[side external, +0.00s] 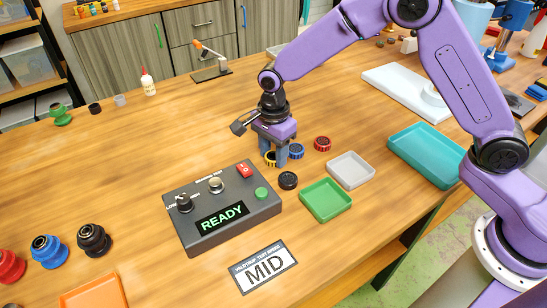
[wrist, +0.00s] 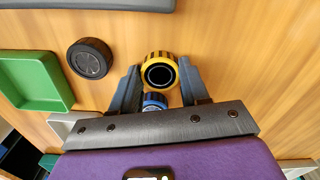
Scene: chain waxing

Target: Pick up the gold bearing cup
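The gold bearing cup (wrist: 159,72) is a short ribbed yellow ring with a dark centre. In the wrist view it lies between the fingertips of my gripper (wrist: 160,72), with a narrow gap seeming to show on each side. In the side external view my gripper (side external: 273,155) points straight down at the table, and the gold cup (side external: 270,160) is partly hidden by the fingers. The fingers are apart and do not appear to be clamped on the cup. I cannot tell their exact height around it.
A blue cup (side external: 296,151) and a red cup (side external: 323,144) stand close on the right. A black cup (side external: 288,180) is nearer the front. A green tray (side external: 326,200), a grey tray (side external: 351,170) and a control box (side external: 222,207) reading READY are nearby.

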